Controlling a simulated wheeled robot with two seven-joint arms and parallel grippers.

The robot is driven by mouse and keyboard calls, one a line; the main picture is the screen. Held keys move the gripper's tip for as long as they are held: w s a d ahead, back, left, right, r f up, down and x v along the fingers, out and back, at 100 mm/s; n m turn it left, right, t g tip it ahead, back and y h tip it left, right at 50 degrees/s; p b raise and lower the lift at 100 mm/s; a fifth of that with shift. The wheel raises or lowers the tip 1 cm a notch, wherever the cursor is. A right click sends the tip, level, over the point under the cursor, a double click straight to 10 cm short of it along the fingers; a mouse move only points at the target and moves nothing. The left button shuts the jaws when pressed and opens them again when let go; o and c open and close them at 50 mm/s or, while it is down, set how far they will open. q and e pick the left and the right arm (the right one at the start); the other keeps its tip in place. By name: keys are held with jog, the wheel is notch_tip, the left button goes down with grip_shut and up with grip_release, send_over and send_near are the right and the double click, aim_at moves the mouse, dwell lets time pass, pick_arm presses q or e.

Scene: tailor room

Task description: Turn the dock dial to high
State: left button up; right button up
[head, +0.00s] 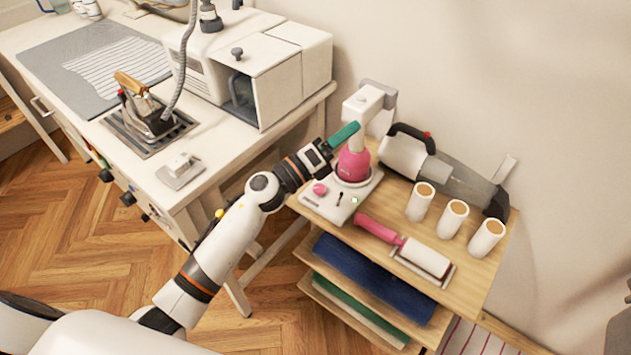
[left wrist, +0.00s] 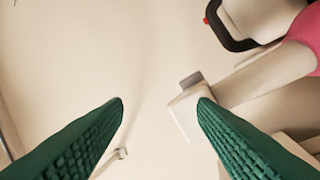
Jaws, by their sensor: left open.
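The dock (head: 335,205) is a white base on the top of the wooden shelf unit. A round pink dial (head: 319,188) sits on its left part, with a small black lever and a green light beside it. The dial's setting is too small to read. A pink and white appliance (head: 353,163) stands upright on the dock; its pink part also shows at the right in the left wrist view (left wrist: 304,38). My left gripper (head: 343,136), with green fingers, is open and empty, above the dial and close to the appliance. In the left wrist view its fingers (left wrist: 161,103) stand wide apart, with wall between them.
A pink-handled roller (head: 425,257), several white cylinders (head: 453,218) and a handheld vacuum-like device (head: 405,152) share the shelf top. A white table (head: 215,150) with an iron (head: 150,112) and a white box unit (head: 285,75) stands left. The wall is close behind.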

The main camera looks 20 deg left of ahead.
pick_arm(q)
jog(key=d+m+g+h, duration=0.3)
jog(key=m+g, duration=0.2)
jog(key=m, duration=0.3)
jog(key=m+g+y, duration=1.1)
jog(key=m+g, duration=0.1)
jog(key=m, duration=0.1)
send_near(318, 187)
jog(key=p+x, duration=0.1)
jog(key=x, duration=0.7)
jog(key=shift+c, duration=0.3)
jog(key=c, duration=0.9)
